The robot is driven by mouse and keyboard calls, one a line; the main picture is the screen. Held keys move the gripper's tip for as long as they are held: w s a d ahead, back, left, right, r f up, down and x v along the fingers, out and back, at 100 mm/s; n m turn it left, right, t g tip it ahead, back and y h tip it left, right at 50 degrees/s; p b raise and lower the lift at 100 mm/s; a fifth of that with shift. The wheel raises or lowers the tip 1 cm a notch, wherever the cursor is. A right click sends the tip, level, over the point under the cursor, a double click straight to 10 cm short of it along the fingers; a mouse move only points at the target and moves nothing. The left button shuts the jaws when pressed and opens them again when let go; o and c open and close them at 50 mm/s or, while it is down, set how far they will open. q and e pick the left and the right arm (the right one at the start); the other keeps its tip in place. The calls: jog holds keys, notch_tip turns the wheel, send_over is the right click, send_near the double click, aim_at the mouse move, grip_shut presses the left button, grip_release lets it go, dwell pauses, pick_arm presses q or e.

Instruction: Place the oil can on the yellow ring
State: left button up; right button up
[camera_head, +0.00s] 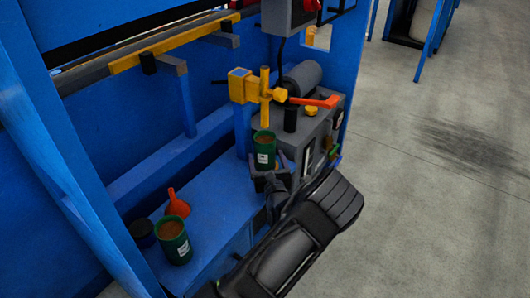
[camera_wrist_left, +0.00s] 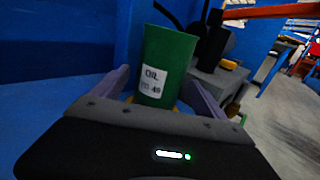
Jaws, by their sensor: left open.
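A green oil can (camera_head: 264,157) with a white label and brown contents stands upright at the far end of the blue bench. In the left wrist view the can (camera_wrist_left: 166,60) stands between my two fingers, its label reading "OIL". My left gripper (camera_head: 270,180) is open around the lower part of the can; I cannot tell whether either finger touches it. A bit of yellow (camera_wrist_left: 180,106) shows low beside the can's base, perhaps the yellow ring; the can and my gripper hide the rest. My right gripper is not in view.
A second green can (camera_head: 173,247), an orange funnel (camera_head: 177,204) and a dark round container (camera_head: 142,233) stand at the bench's near end. A yellow clamp post (camera_head: 264,95) and a grey machine with an orange lever (camera_head: 315,102) stand close behind the oil can. The bench middle is clear.

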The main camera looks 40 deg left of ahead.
pick_arm(q)
jog(key=p+v, duration=0.2)
jog(key=v, duration=0.6)
jog(key=shift+d+r, duration=0.1)
jog(key=shift+d, duration=0.05)
jog(key=shift+s+d+p, duration=0.3)
jog(key=shift+s, duration=0.1)
jog(key=shift+c, duration=0.4)
dwell(0.5)
